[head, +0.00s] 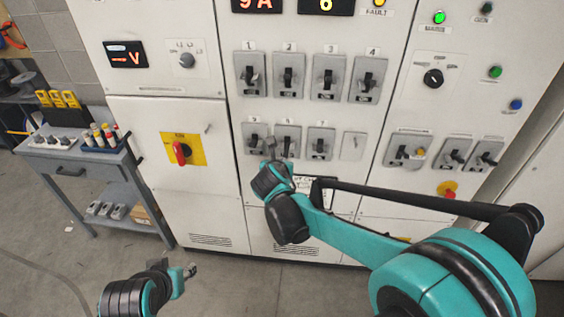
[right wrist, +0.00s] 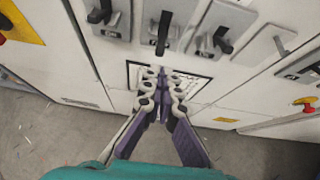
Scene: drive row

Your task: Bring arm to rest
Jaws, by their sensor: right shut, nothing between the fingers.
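My right gripper (head: 270,148) is raised in front of the lower row of switches on the grey cabinet (head: 190,222). In the right wrist view its two fingers (right wrist: 166,76) meet at the tips with nothing between them. They point toward a framed label (right wrist: 200,88) below the switches. I cannot tell whether the tips touch the panel. My left gripper (head: 190,270) is low at the bottom left, over the floor and apart from the cabinet. It is too small to tell whether its jaws are open.
A blue-grey workbench (head: 75,170) with padlocks and small tools stands at the left. A red rotary handle on a yellow plate (head: 183,150) sticks out from the cabinet. Several switches (head: 328,78) and lamps cover the panel. Grey floor (head: 60,270) is open at the lower left.

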